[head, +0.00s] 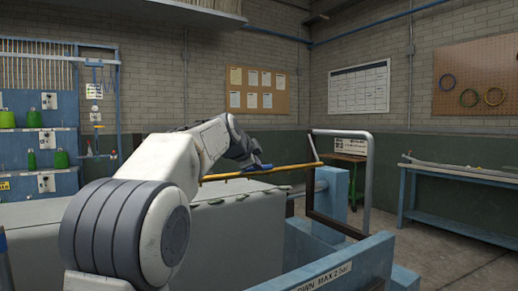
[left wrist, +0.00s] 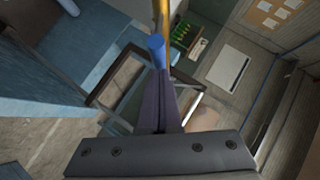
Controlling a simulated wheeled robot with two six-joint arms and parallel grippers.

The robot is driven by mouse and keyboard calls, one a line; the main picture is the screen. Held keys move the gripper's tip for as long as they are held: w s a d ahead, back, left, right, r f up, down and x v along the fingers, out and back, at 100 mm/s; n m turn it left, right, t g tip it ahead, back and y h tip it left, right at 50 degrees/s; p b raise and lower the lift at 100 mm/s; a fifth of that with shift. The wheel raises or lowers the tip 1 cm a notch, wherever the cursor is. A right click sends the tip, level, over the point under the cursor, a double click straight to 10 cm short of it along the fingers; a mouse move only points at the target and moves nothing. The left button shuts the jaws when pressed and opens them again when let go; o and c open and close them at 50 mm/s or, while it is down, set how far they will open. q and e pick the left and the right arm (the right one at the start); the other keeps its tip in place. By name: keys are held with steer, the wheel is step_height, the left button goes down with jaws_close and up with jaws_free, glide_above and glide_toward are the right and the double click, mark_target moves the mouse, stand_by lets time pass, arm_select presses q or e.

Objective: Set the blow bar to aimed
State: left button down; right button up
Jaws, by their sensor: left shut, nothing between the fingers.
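The blow bar (head: 292,168) is a thin yellow-orange bar, lying nearly level across the middle of the head view. A blue grip (head: 260,168) sits on it. In the left wrist view the yellow bar (left wrist: 161,14) runs out of the top edge, and the blue grip (left wrist: 156,43) is just ahead of my fingertips. My left gripper (head: 249,161) is at the blue grip, its dark fingers (left wrist: 160,74) shut together with nothing between them. I cannot tell whether the fingertips touch the grip. My right gripper is not in view.
A grey metal hoop frame (head: 369,180) stands right of the bar, above a blue machine frame (head: 345,268) with a pressure label. A large grey casing (head: 235,240) lies below my left arm. A blue bench (head: 460,190) stands at right; floor before it is clear.

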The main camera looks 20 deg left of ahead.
arm_select(q)
steer(key=w+a+f+m+t+y+b, duration=0.1)
steer(key=w+a+f+m+t+b, duration=0.1)
steer(key=b, duration=0.8)
step_height(320, 180, down, 4)
steer(key=shift+w+a+r+t, duration=0.2)
steer(key=shift+w+a+t, duration=0.3)
steer(key=shift+a, duration=0.55)
steer(key=shift+w+a+f, duration=0.1)
steer(key=shift+a, duration=0.05)
steer(key=s+d+r+b, duration=0.1)
steer(key=s+d, duration=0.1)
steer(key=s, duration=0.4)
steer(key=s+d+r+b, duration=0.1)
steer(key=s+d+r, duration=0.1)
steer(key=s, duration=0.4)
steer(key=shift+s+d, duration=0.2)
steer(key=shift+d, duration=0.2)
